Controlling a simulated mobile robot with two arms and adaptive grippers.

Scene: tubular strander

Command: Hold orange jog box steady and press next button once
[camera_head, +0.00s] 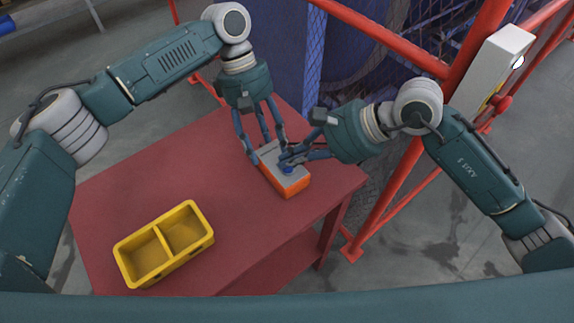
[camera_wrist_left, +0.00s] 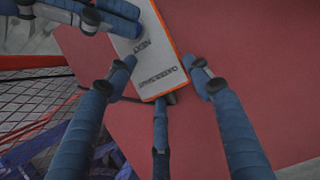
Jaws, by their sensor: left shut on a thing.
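The orange jog box (camera_head: 292,187) with a grey top lies near the right edge of the red table. In the left wrist view its pale face (camera_wrist_left: 150,58) shows the word NEXT and a second label. My left gripper (camera_head: 262,148) is shut on the box at its far left end; its fingers (camera_wrist_left: 160,76) sit around that end. Whether the tips touch a button cannot be told; the fingers hide part of the top.
A yellow two-compartment bin (camera_head: 164,244), empty, stands at the front left of the red table (camera_head: 225,215). Red rails and mesh fencing (camera_head: 385,35) rise behind and right of the table. A grey box on a post (camera_head: 492,68) stands at the upper right.

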